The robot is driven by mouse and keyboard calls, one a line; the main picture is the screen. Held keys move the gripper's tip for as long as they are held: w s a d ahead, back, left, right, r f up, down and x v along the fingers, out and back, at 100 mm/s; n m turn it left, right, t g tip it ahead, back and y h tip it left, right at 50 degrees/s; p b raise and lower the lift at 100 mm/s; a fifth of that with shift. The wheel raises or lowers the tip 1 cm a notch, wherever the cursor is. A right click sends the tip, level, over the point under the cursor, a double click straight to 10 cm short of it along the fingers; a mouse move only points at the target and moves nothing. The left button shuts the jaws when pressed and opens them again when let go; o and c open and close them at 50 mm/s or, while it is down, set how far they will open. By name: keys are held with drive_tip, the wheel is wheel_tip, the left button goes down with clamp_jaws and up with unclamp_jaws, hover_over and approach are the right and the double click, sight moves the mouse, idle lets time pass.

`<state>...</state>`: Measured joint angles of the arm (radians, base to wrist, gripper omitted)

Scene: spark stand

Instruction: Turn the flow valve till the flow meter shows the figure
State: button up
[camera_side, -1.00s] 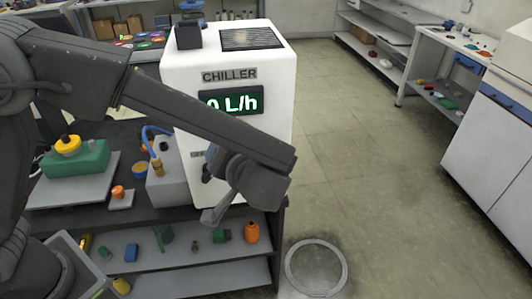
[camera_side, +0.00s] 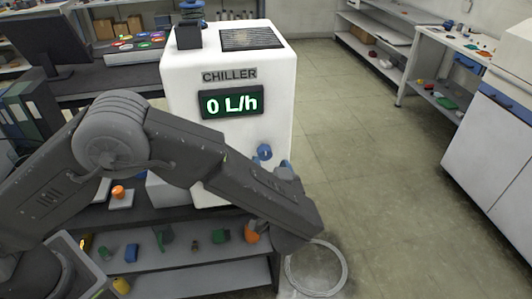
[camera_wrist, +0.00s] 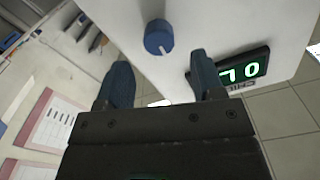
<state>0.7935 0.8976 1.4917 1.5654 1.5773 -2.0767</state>
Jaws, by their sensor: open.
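The white chiller (camera_side: 228,65) stands in the middle of the side view. My gripper (camera_wrist: 159,58) is open and empty. In the wrist view the knob lies ahead of the gap between the fingers, with neither finger touching it. In the side view my arm hides most of the gripper.
A smaller blue part (camera_side: 285,166) shows beside the chiller's lower right edge; I cannot tell what it is. Shelves with small coloured parts (camera_side: 195,245) stand below the chiller. A round ring (camera_side: 316,268) lies on the floor. The floor to the right is open.

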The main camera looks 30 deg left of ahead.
sight(266, 155)
drive_tip(key=shift+x, duration=2.55)
drive_tip(key=c, duration=0.9)
drive_tip(key=shift+c, duration=0.2)
